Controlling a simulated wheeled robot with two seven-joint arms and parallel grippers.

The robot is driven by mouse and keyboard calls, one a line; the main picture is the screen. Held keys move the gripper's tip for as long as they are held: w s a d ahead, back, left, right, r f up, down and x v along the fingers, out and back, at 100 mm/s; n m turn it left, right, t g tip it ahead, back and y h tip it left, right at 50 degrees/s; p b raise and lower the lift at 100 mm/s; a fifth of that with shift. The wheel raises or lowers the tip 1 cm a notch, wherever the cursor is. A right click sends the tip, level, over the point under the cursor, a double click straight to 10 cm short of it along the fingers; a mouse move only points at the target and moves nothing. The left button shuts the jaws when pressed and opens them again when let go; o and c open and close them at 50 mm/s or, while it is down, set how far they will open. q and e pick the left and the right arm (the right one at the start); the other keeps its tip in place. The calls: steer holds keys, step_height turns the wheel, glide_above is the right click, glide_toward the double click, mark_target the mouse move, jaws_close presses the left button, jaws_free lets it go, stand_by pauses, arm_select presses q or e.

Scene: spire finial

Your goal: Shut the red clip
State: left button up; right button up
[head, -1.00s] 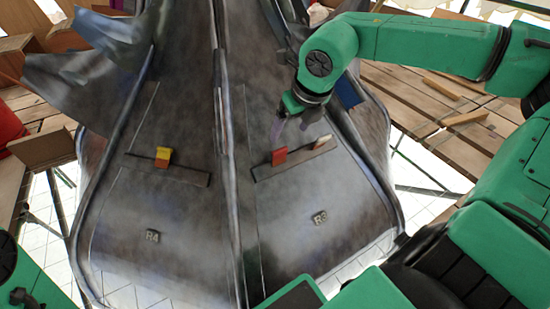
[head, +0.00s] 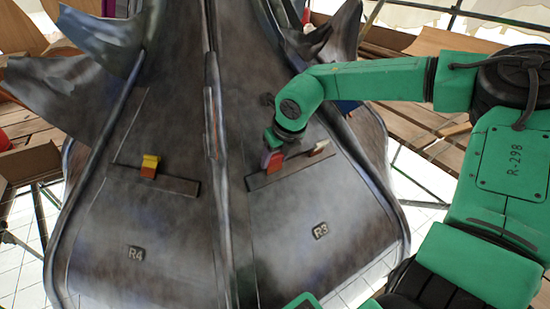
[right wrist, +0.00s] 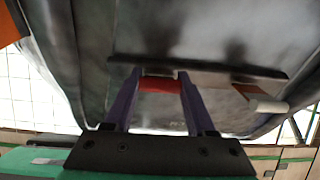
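The red clip (head: 275,161) stands on a dark strip (head: 260,182) on the right-hand panel, above the R3 plate. My right gripper (head: 272,145) is at the clip, coming from above and right. In the right wrist view the red clip (right wrist: 160,84) lies between the tips of the two purple fingers (right wrist: 160,76). The fingers are spread, one on each side of it; whether they touch it I cannot tell. The fingers and arm hide part of the clip in the head view.
A yellow-topped clip (head: 150,166) stands on the left panel's strip, above the R4 plate (head: 135,253). A white-ended clip (head: 318,148) sits just right of the red one and also shows in the right wrist view (right wrist: 264,104). A raised ridge divides the panels.

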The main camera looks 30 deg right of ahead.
jaws_close()
steer(key=shift+w+r+g+p, duration=0.15)
steer(key=shift+w+g+p, duration=0.3)
steer(key=shift+g+p, duration=0.65)
steer(key=g+p, duration=0.1)
steer(key=w+g+p, duration=0.1)
steer(key=shift+w+f+g, duration=0.15)
steer(key=shift+f+g, duration=0.1)
steer(key=shift+g, duration=0.05)
steer(key=shift+w+f+g+p, duration=0.15)
steer(key=shift+w+g+p, duration=0.15)
steer(key=shift+g, duration=0.3)
steer(key=shift+w+d+f+g, duration=0.1)
steer(key=shift+w+f+g, duration=0.05)
steer(key=shift+g, duration=0.45)
steer(key=o, duration=1.2)
jaws_free()
